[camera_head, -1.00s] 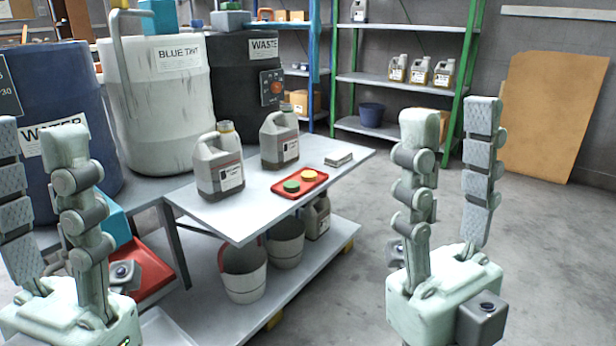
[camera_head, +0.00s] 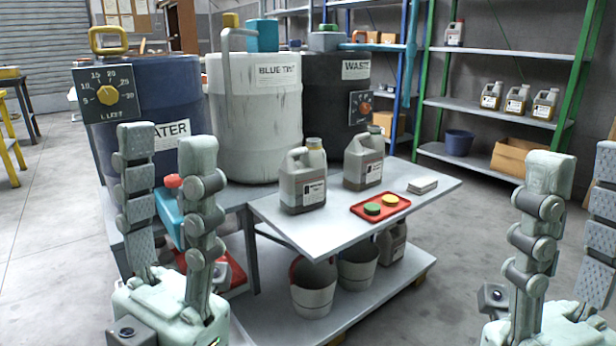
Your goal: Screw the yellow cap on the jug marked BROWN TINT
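The yellow cap (camera_head: 390,200) lies beside a green cap (camera_head: 372,209) on a small red tray (camera_head: 381,206) on the grey table. Two jugs with brown contents stand behind the tray, a nearer one (camera_head: 303,190) and a farther one (camera_head: 364,169). Both stand upright with narrow necks. Their label writing is too small to read, so I cannot tell which is BROWN TINT. My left gripper (camera_head: 168,133) is open and empty, fingers pointing up, left of the table. My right gripper (camera_head: 578,152) is open and empty, fingers up, at the right edge, apart from the table.
A grey block (camera_head: 422,186) lies on the table (camera_head: 318,237) right of the tray. WATER, BLUE TINT (camera_head: 254,120) and WASTE drums stand behind. Buckets (camera_head: 313,290) and a jug sit on the lower shelf. Shelving with more jugs (camera_head: 517,100) stands behind right. The floor between the table and my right gripper is clear.

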